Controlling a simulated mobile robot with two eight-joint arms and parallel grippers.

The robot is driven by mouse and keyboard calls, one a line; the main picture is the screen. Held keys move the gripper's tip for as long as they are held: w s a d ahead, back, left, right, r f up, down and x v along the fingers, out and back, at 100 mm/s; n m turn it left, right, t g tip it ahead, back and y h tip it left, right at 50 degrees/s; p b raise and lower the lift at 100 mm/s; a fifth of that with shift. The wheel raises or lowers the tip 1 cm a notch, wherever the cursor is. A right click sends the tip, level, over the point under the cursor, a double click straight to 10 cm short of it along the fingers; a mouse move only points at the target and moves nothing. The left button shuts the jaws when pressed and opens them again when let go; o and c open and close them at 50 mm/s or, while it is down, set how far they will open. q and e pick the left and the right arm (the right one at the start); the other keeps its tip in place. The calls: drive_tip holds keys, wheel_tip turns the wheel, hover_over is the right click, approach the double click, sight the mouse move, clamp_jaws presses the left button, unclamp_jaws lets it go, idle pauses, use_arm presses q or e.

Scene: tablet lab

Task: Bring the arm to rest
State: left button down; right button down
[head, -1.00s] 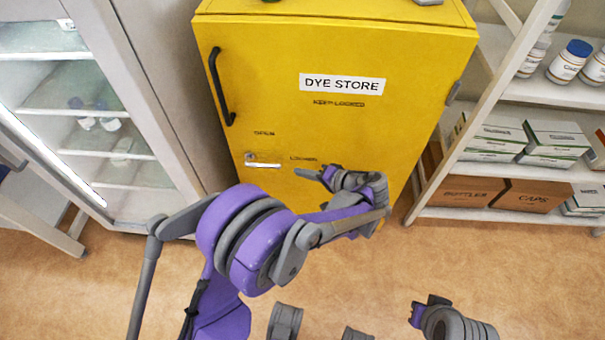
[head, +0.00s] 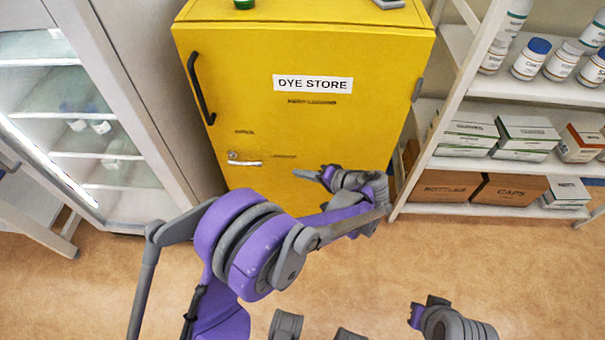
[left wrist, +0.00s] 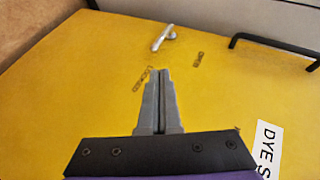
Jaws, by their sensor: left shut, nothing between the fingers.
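My left arm (head: 250,245) reaches in from the lower left in the head view. Its gripper (head: 304,174) is in front of the lower part of the yellow dye store cabinet (head: 370,120), to the right of the silver lock handle (head: 245,163). In the left wrist view the gripper fingers (left wrist: 162,75) are together with nothing between them. They point toward the yellow door (left wrist: 80,90), with the silver handle (left wrist: 163,38) beyond the tips and apart from them. A grey and purple part of mine shows at the lower right in the head view; my right gripper cannot be made out.
The cabinet door is closed, with a black pull handle (head: 199,88) on its left. A glass-fronted cabinet (head: 135,115) stands to the left. Shelves (head: 505,90) with bottles and boxes stand to the right. The floor (head: 540,265) at the lower right is clear.

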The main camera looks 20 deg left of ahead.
use_arm(q)
drive_tip(key=shift+a, duration=0.1)
idle(0.3)
